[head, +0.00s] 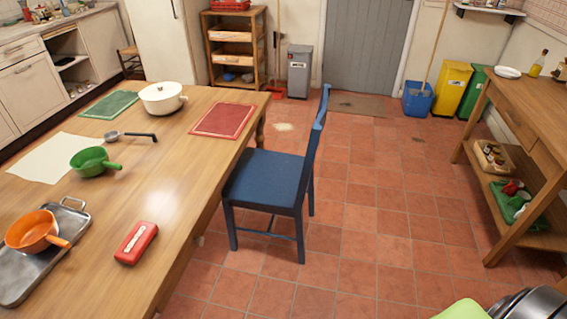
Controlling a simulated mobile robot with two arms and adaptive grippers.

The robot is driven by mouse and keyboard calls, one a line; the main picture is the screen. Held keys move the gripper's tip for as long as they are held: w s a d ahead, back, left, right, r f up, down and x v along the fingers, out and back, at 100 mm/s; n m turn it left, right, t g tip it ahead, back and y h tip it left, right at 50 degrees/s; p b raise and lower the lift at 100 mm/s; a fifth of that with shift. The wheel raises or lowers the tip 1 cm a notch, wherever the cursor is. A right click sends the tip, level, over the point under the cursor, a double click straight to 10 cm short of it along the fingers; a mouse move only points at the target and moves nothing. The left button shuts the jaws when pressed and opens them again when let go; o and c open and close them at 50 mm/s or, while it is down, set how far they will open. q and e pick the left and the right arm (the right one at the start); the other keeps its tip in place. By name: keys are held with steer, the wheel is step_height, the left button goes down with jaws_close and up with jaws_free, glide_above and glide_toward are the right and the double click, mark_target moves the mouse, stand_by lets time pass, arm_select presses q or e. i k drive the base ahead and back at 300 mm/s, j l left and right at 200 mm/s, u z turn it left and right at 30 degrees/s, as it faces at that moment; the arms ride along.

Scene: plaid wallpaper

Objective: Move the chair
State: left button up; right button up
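A blue wooden chair (268,181) stands upright on the tiled floor in the middle of the head view. Its seat is beside the right edge of the wooden table (165,190), and its backrest is on the side away from the table. The table edge may hide part of the chair's far left side; I cannot tell how far it reaches under.
The tiled floor (365,220) right of the chair is clear. A wooden side table (525,105) stands on the right. A grey bin (299,72), blue bucket (417,100) and yellow bin (451,88) stand at the back. Pans and a red case (136,243) lie on the table.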

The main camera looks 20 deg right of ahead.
mark_target(262, 180)
steer(key=i+l, duration=0.1)
steer(key=l, duration=0.25)
steer(key=i+l+u, duration=0.1)
steer(key=l, duration=0.3)
steer(key=i+l, duration=0.15)
steer(key=l, duration=0.2)
steer(key=i+l+u, duration=0.15)
steer(key=l, duration=0.25)
steer(key=k, duration=0.05)
